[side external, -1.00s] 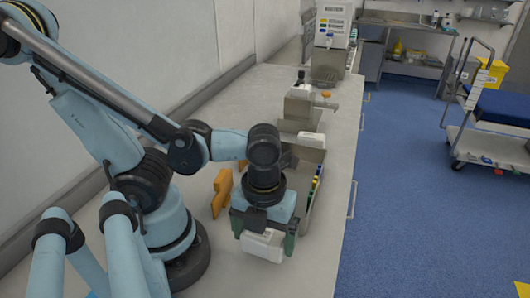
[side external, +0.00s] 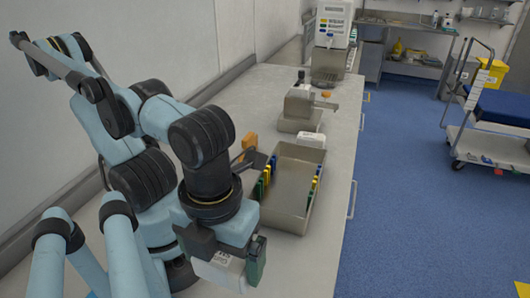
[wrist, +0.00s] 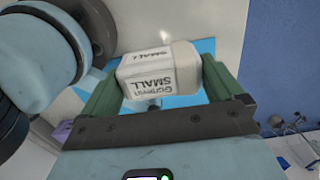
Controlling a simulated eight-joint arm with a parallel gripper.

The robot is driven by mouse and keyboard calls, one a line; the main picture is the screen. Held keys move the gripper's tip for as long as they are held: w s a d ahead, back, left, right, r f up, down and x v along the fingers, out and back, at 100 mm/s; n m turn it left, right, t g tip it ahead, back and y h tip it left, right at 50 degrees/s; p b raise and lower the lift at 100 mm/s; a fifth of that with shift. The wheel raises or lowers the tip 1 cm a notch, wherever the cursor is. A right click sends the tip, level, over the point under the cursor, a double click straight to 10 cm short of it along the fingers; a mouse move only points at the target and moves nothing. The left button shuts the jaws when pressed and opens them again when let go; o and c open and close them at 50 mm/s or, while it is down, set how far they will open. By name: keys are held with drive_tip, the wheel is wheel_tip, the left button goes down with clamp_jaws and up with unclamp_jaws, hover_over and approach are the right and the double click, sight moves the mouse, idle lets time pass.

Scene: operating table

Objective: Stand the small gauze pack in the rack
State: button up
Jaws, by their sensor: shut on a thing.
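My gripper (side external: 226,262) is shut on the small gauze pack (side external: 222,272), a white block low in the front of the side view, in the air. In the wrist view the pack (wrist: 160,72) sits between the two green fingers, and its printed label reads "SMALL". An open steel tray (side external: 298,151) with blue, green and yellow uprights along its left and right sides stands on the counter, beyond and to the right of my gripper. It looks like the rack. The pack is clear of it. My wrist and arm hide the counter behind them.
A scale-like device (side external: 300,105) and a white pack (side external: 311,140) stand beyond the tray. The counter (side external: 318,262) is bare at front right. A wall runs along the left.

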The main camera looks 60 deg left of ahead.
drive_tip(key=shift+w+d+r, duration=0.1)
drive_tip(key=shift+r, duration=0.1)
drive_tip(key=w+a, duration=1.5)
drive_tip(key=w, duration=0.2)
drive_tip(key=shift+s+d+f, duration=0.1)
drive_tip(key=shift+s+f, duration=0.05)
drive_tip(key=shift+f, duration=4.45)
drive_tip(key=o, duration=0.7)
drive_tip(key=shift+r, duration=0.1)
